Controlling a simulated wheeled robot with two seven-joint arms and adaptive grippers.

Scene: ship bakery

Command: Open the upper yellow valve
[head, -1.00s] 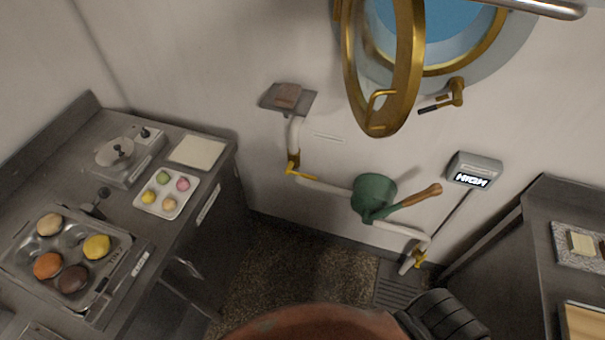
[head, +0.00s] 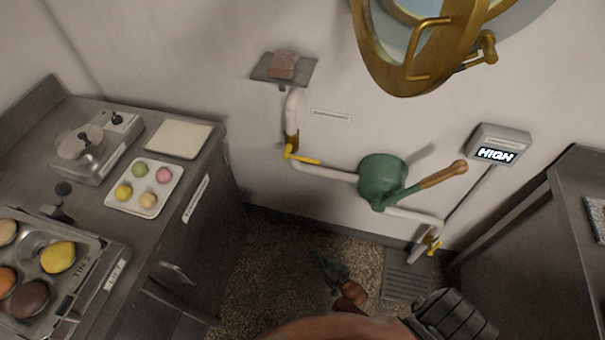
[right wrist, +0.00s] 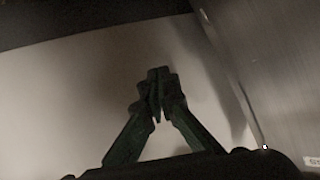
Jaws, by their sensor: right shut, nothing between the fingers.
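The upper yellow valve (head: 302,158) is a yellow lever on the white pipe below the small wall shelf. Its lever points right and slightly down, across the line of the vertical pipe section. My right gripper (head: 319,258) is low over the speckled floor, below the valve and well apart from it. In the right wrist view its fingers (right wrist: 158,82) are together with nothing between them. The valve cannot be made out in that view. My left gripper is not in view.
A green pump (head: 382,180) with a wooden handle (head: 443,174) sits on the pipe right of the valve. A lower yellow valve (head: 432,243) is near the floor grate (head: 405,277). A counter (head: 190,165) stands left, and the brass porthole (head: 385,70) hangs open above.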

